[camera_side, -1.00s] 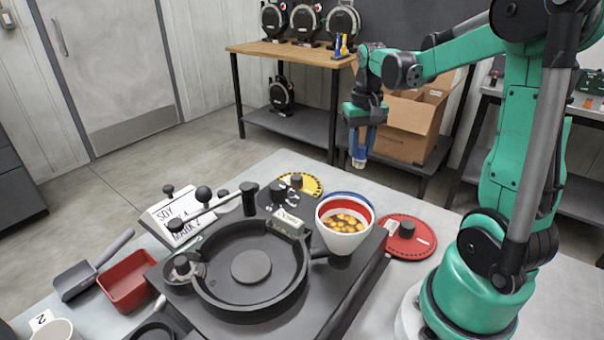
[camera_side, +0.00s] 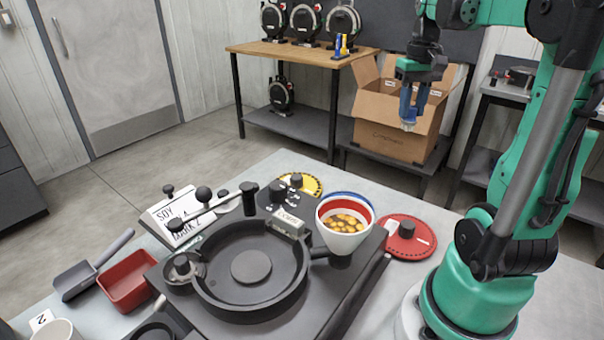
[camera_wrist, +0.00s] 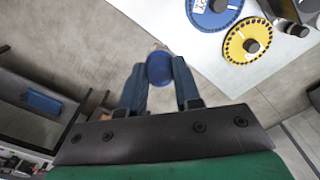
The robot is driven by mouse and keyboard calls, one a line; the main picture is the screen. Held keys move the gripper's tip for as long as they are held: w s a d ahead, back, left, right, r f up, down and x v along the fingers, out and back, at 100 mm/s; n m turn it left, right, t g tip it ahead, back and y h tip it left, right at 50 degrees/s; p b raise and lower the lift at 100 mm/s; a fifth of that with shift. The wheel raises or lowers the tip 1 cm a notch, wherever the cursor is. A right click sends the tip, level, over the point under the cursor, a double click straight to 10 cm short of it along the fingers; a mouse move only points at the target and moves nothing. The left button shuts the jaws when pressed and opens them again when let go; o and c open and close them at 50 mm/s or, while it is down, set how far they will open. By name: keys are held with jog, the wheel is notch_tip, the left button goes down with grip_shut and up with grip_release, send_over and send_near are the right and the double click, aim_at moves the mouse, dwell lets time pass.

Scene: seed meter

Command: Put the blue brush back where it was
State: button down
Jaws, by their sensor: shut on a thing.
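My gripper (camera_side: 411,112) is shut on the blue brush (camera_wrist: 159,68) and holds it in the air, pointing down. In the side view the brush's pale tip (camera_side: 408,126) shows below the fingers, in front of the cardboard box in the picture. The fingers hide most of the brush there. In the wrist view its rounded blue end sits between the two fingers, over the floor and beside the white table corner.
The white table (camera_side: 440,222) carries the seed meter (camera_side: 250,267), a cup of yellow seeds (camera_side: 345,222), a red disc (camera_side: 407,237) and a yellow disc (camera_side: 312,185). Behind stand a cardboard box (camera_side: 385,129) on a low shelf and a wooden bench (camera_side: 290,50).

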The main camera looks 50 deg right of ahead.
notch_tip(320, 180, down, 17)
dwell(0.5)
jog(key=shift+f, duration=0.1)
jog(key=c, duration=0.6)
grip_release()
